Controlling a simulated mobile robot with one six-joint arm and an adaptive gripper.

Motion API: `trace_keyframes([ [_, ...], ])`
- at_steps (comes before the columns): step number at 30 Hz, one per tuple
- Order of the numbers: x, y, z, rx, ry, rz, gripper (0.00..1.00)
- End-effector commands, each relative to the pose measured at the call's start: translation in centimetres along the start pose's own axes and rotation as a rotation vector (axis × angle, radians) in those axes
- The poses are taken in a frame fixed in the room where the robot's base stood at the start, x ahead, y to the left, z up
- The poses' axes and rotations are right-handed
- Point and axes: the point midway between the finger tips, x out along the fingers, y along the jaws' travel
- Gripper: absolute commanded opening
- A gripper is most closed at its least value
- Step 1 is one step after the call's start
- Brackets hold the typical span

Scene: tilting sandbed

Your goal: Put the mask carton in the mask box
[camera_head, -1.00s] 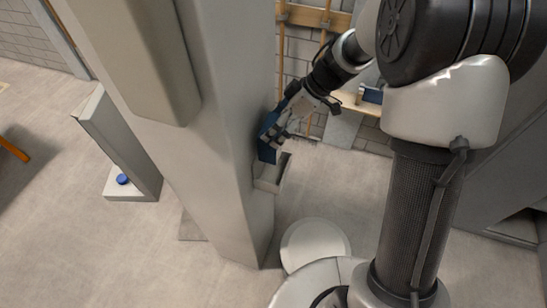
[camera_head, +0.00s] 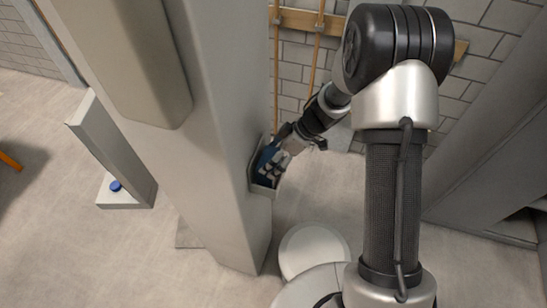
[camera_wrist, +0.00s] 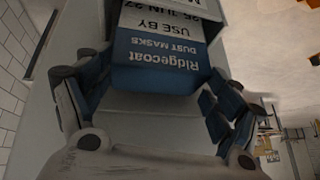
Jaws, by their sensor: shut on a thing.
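The mask carton (camera_head: 266,158) is blue in the head view, held at the pillar's side. In the wrist view the carton (camera_wrist: 155,60) has a blue and white face with upside-down "Ridgecoat dust masks" print, between my fingers. My gripper (camera_head: 276,166) is shut on it; its fingers also show in the wrist view (camera_wrist: 155,110). The mask box (camera_head: 263,190) is a small grey open-topped holder on the pillar. The carton is at the box's opening, seemingly partly inside; its lower end is hidden, so I cannot tell how deep it sits.
The big grey pillar (camera_head: 215,170) stands directly left of my gripper. A round pale bin-like top (camera_head: 313,250) is on the floor below. A grey stand with a blue knob (camera_head: 115,186) is at left. Wooden poles (camera_head: 316,50) hang on the brick wall behind.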

Motion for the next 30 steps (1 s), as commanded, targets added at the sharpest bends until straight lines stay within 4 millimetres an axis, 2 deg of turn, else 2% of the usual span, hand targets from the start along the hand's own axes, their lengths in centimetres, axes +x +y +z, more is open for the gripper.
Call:
trace_keyframes([
  [6,0.1,0.0,0.1,0.001,0.0,-0.001,0.41],
  [7,0.2,0.0,0.1,0.001,0.0,-0.001,0.85],
  [13,0.2,0.0,0.1,0.001,0.0,0.0,0.98],
  [26,0.1,0.0,0.1,0.0,0.0,0.0,1.0],
  [30,-1.1,0.0,-0.1,0.001,0.001,0.001,1.0],
])
